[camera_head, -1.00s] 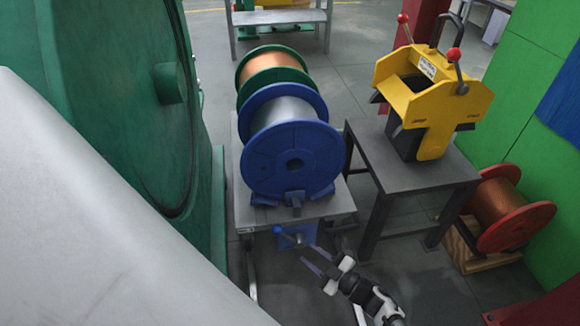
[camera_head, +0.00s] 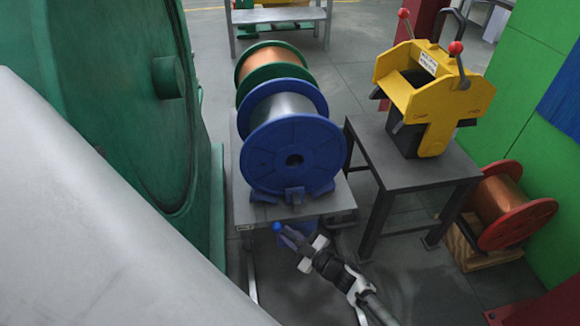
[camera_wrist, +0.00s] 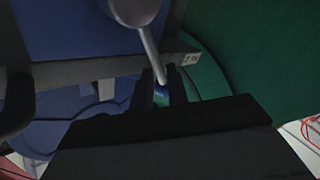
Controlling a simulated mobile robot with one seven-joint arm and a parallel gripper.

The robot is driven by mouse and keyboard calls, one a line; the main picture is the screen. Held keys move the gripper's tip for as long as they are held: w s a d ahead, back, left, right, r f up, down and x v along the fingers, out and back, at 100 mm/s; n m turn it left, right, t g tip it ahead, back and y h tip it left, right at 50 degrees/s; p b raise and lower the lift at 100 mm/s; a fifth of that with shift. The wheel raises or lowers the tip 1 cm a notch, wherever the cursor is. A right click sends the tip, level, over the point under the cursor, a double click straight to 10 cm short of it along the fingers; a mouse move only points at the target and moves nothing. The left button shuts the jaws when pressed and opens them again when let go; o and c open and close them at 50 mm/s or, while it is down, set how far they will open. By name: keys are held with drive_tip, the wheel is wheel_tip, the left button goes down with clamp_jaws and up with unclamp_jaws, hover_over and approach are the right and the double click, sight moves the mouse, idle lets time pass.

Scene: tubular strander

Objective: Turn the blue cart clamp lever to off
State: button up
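The blue cart clamp lever shows as a blue knob (camera_head: 277,227) at the cart's front, below the blue reel. In the wrist view its grey rod (camera_wrist: 150,50) runs down to the blue knob (camera_wrist: 161,90), which sits between my two dark fingers. My gripper (camera_head: 286,234) reaches the lever from the lower right. The fingers are close together, with the knob filling the narrow gap, and look shut on it. My gripper hides most of the clamp block (camera_head: 300,229) in the head view.
The cart (camera_head: 335,203) carries a blue reel (camera_head: 292,155) and a green-flanged copper reel (camera_head: 272,65). A dark table (camera_head: 400,172) with a yellow machine (camera_head: 432,90) stands at the right. A green machine housing (camera_head: 110,90) is close on the left.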

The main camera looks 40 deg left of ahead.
clamp_jaws()
drive_tip(key=shift+s+a+p, duration=0.1)
drive_tip(key=shift+s+p, duration=0.05)
drive_tip(key=shift+p, duration=0.35)
drive_tip(key=s+a+f+n+t+h+p, duration=0.2)
drive_tip(key=f+n+h+p, duration=0.5)
drive_tip(key=p, duration=0.7)
drive_tip(key=shift+s+a+f+n+t+h, duration=0.35)
drive_tip(key=shift+s+n+t+h, duration=0.3)
drive_tip(key=shift+t, duration=0.35)
drive_tip(key=shift+w+f, duration=0.1)
drive_tip(key=shift+w, duration=0.05)
drive_tip(key=shift+o, duration=2.2)
unclamp_jaws()
